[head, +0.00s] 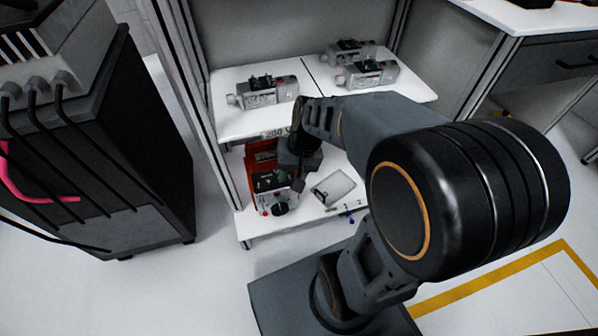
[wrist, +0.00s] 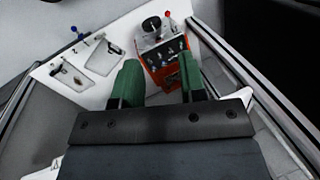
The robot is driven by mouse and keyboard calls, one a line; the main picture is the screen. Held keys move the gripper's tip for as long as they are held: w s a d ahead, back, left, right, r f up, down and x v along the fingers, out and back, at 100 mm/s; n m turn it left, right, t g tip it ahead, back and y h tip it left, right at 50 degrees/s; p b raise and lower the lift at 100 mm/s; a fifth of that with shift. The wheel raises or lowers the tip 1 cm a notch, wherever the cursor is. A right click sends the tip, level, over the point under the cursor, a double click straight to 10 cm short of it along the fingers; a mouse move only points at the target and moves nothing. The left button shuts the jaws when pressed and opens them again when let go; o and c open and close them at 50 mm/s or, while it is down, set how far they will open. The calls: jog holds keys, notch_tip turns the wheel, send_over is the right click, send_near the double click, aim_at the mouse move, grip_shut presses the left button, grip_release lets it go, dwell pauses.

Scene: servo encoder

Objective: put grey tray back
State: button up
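A light grey tray-like piece (head: 335,187) lies on the lower shelf, right of a red-orange unit (head: 262,160) with a black top and knobs. In the wrist view two pale grey tray-like shapes (wrist: 103,58) (wrist: 70,78) lie left of the red-orange unit (wrist: 162,52); I cannot tell which is the task's tray. My gripper (head: 298,168) is above the lower shelf, partly covering the red-orange unit. In the wrist view its green fingers (wrist: 160,72) stand apart with nothing visibly held; the unit shows beyond and between them. My arm hides part of the shelf.
The upper shelf (head: 235,122) is close above and bears several grey valve-like devices (head: 268,91). Rack posts (head: 200,100) stand at the side. A black cabinet with cables (head: 100,150) stands left. A desk (head: 540,20) is at right. Open floor (head: 190,285) lies in front.

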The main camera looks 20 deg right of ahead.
jog(key=s+r+n+t+h, duration=0.1)
jog(key=r, duration=0.1)
jog(key=s+r+n+t+h, duration=0.1)
jog(key=s+r+n+h, duration=0.1)
jog(key=shift+s+d+n, duration=0.15)
jog(key=shift+s+n, duration=0.1)
jog(key=shift+n, duration=0.05)
